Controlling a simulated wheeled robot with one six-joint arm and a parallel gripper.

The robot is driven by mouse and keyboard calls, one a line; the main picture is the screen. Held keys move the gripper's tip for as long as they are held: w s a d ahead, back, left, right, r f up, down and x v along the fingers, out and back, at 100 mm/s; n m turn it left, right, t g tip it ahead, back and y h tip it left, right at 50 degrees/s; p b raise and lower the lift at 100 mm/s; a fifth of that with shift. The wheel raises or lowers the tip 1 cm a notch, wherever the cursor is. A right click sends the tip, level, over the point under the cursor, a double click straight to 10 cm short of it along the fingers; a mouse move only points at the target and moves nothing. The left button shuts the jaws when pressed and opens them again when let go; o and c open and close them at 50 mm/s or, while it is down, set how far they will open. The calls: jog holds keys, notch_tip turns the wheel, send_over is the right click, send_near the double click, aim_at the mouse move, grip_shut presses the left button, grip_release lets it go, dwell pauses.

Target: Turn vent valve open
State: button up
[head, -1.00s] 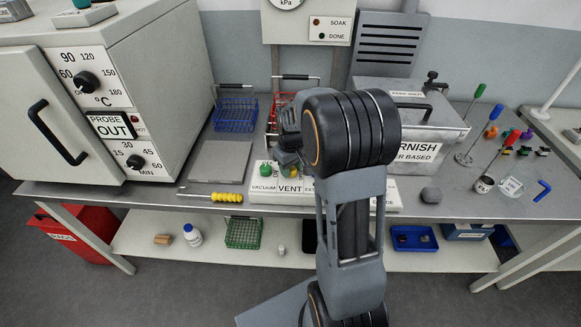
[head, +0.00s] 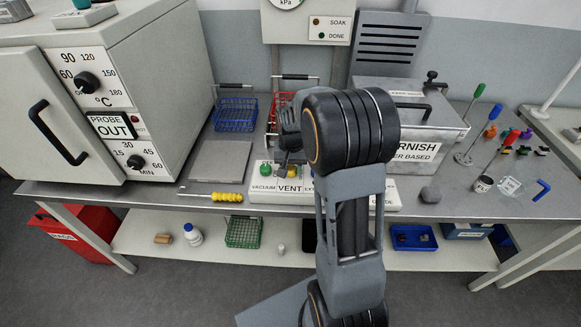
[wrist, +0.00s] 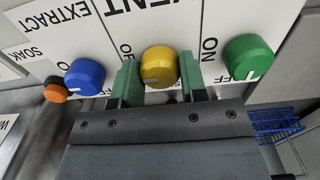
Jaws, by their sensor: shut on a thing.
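The vent valve is a yellow knob (wrist: 158,66) on the white panel beneath the VENT label in the wrist view. My gripper (wrist: 159,75) has one green finger on each side of this knob and is shut on it. A small pale mark shows on the lower part of the knob's face. OFF lettering is partly visible to the knob's left and ON to its right. In the head view my gripper (head: 290,160) is over the VENT part of the valve panel (head: 291,187), and my arm covers the panel's right part.
A green knob (wrist: 248,57) and a blue knob (wrist: 85,77) flank the yellow one. An orange and black knob (wrist: 56,89) lies farther left. A yellow-handled tool (head: 224,197) lies at the bench's front edge. A blue wire basket (head: 236,114) stands behind.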

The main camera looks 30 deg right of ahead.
aim_at(290, 167)
dwell(0.5)
jog(key=o, duration=0.9)
notch_tip(290, 167, up, 14)
jog(key=shift+f, duration=0.1)
dwell(0.6)
jog(key=s+a+n+t, duration=0.1)
jog(key=s+a+n, duration=0.1)
jog(key=s, duration=0.3)
jog(key=s+a+f+n+t+p, duration=0.1)
jog(key=s+a+n, duration=0.1)
jog(key=s+a, duration=0.2)
jog(key=s+a+n+t+p, duration=0.1)
jog(key=s+a+n, duration=0.1)
jog(key=s+a, duration=0.2)
jog(key=shift+s+f+t, duration=0.15)
jog(key=shift+s, duration=0.65)
jog(key=shift+s+f+t, duration=0.15)
jog(key=shift+s, duration=0.65)
